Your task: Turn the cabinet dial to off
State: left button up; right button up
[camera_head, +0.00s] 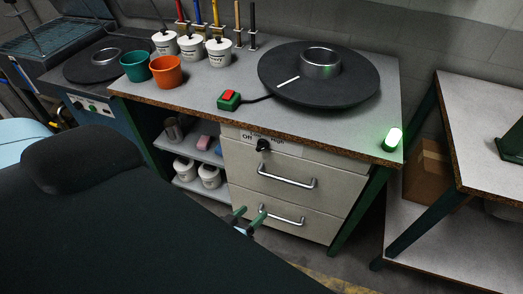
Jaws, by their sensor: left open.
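The cabinet dial (263,145) is a small black knob on the pale front panel, above the upper drawer. A white label (247,135) behind it reads "Off" on the left and "High" on the right. The knob is too small to tell its exact setting. My left gripper (246,217) is open and empty, with two green-tipped fingers apart. In the picture it is below the dial, in front of the lower drawer, and apart from the dial. My right gripper is not in view.
The upper drawer handle (287,179) and lower drawer handle (282,216) stick out below the dial. The bench top (210,90) overhangs above, bearing a red button (228,97) and a black disc (350,85). A lamp (393,138) glows green at the right corner.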

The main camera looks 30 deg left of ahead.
aim_at(259, 149)
pick_arm(q)
jog(key=w+a+r+n+t+y, duration=0.1)
jog(key=w+a+n, duration=0.1)
jog(key=w, duration=0.4)
jog(key=w+a+r+n+y+b, duration=0.1)
jog(key=w+a+r+n+y, duration=0.1)
jog(key=w+a+n, duration=0.1)
jog(key=w+a+r+n+t+y, duration=0.1)
jog(key=w+a, duration=0.3)
jog(key=w, duration=0.4)
jog(key=shift+w+a+r+n+t+y, duration=0.2)
jog(key=shift+w+r+n+t+y, duration=0.15)
jog(key=shift+n+y, duration=0.35)
jog(key=shift+w+a+b, duration=0.15)
jog(key=shift+w+b, duration=0.15)
jog(key=shift+w, duration=0.3)
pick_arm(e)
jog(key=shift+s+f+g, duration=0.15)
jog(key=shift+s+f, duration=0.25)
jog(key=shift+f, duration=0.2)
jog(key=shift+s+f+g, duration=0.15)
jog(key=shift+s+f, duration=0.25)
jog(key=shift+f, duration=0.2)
pick_arm(q)
jog(key=c, duration=1)
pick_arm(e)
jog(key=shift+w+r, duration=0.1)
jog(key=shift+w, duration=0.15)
